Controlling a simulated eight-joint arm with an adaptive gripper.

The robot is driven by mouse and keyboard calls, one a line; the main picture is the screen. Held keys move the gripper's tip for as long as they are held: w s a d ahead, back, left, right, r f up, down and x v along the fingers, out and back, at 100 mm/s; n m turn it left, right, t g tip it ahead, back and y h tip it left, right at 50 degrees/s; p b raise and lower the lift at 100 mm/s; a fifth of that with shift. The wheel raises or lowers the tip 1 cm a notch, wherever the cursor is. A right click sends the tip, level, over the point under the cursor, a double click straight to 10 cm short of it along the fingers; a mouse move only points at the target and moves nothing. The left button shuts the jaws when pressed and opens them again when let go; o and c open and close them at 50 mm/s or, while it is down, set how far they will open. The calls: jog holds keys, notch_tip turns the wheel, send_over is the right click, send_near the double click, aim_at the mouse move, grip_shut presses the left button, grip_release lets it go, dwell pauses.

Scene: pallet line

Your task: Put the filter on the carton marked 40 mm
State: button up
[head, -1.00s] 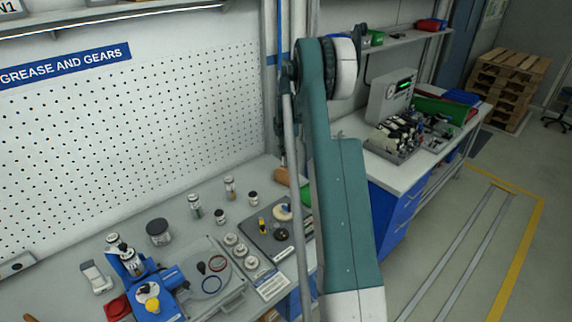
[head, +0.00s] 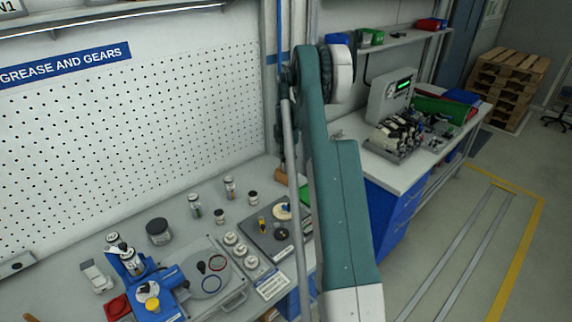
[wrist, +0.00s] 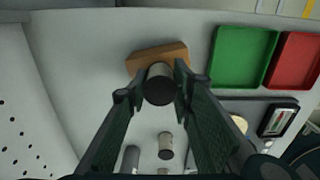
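In the wrist view a dark-capped grey cylinder (wrist: 160,88), which looks like the filter, sits between the fingertips of my gripper (wrist: 160,92). Both fingertips appear to press its sides, so the gripper looks shut on it. A brown box (wrist: 157,55), perhaps a carton, lies just beyond the cylinder and is partly covered by it. I cannot tell whether they touch. The brown box also shows in the head view (head: 281,175), partly behind my arm. No 40 mm mark is readable. My fingertips are not clear in the head view.
A green tray (wrist: 243,57) and a red tray (wrist: 298,60) lie to the right in the wrist view. The perforated wall (head: 130,130) rises behind.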

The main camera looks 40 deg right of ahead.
jog(key=o, duration=0.4)
jog(key=shift+c, duration=0.2)
jog(key=shift+r, duration=0.2)
notch_tip(320, 180, up, 12)
dwell(0.4)
jog(key=shift+a, duration=0.1)
dwell(0.5)
